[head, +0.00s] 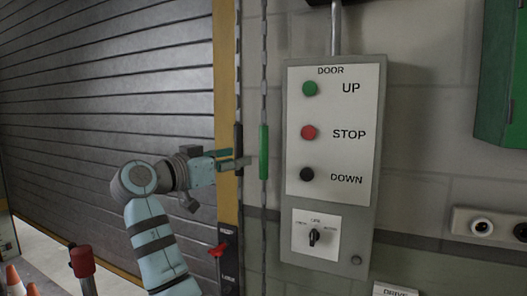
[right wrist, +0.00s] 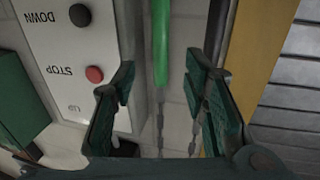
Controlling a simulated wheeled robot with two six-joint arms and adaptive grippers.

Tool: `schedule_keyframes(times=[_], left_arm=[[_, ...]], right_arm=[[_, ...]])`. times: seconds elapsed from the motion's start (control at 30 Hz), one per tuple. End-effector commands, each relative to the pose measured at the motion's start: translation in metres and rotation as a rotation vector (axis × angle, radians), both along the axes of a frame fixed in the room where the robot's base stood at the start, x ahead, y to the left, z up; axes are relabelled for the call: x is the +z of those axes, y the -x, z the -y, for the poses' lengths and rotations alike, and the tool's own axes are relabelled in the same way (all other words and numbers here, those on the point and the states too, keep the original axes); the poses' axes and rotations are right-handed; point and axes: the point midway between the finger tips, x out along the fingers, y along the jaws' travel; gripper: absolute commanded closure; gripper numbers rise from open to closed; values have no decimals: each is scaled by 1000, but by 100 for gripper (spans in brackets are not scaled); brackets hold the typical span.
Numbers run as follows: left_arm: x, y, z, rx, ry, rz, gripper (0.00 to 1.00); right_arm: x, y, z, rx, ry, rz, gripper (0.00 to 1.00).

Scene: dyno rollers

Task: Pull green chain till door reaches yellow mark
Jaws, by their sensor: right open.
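The green sleeve (head: 263,152) on the hanging chain (head: 263,60) is upright, left of the door control box. My right gripper (head: 240,162) is open with its tips just left of the sleeve. In the right wrist view the green sleeve (right wrist: 161,42) shows in the gap between the open fingers (right wrist: 160,85); I cannot tell whether they touch it. The grey slatted door (head: 100,90) fills the left side and comes down close to the floor. A yellow strip (head: 226,65) runs up its right edge; I cannot pick out a separate yellow mark. My left gripper is out of view.
A second chain with a dark sleeve (head: 239,150) hangs just left of the green one. The control box (head: 330,225) with UP, STOP and DOWN buttons stands close on the right. A red lever (head: 218,250) is below, and orange cones (head: 14,278) stand at lower left.

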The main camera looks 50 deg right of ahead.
Motion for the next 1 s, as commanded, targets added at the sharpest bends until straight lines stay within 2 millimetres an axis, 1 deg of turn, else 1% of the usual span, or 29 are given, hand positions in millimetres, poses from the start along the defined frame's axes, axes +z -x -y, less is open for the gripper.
schedule_keyframes(times=[0.03,0.2,0.3,0.4,0.53,0.77,0.8,0.87,1.0], left_arm=[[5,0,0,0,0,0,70],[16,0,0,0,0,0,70],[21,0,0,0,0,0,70],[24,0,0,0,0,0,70],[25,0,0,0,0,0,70],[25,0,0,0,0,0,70],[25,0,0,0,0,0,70],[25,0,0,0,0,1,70],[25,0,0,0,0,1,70]], right_arm=[[3,0,14,-4,2,-2,60],[4,-3,65,-3,2,-5,60],[4,-5,88,-2,2,-5,60],[3,-7,104,1,2,-6,60],[1,-8,114,2,1,-5,60],[0,-9,115,4,1,-5,60],[0,-9,115,4,1,-5,63],[0,-9,115,4,1,-5,72],[0,-9,115,4,1,-5,95]])
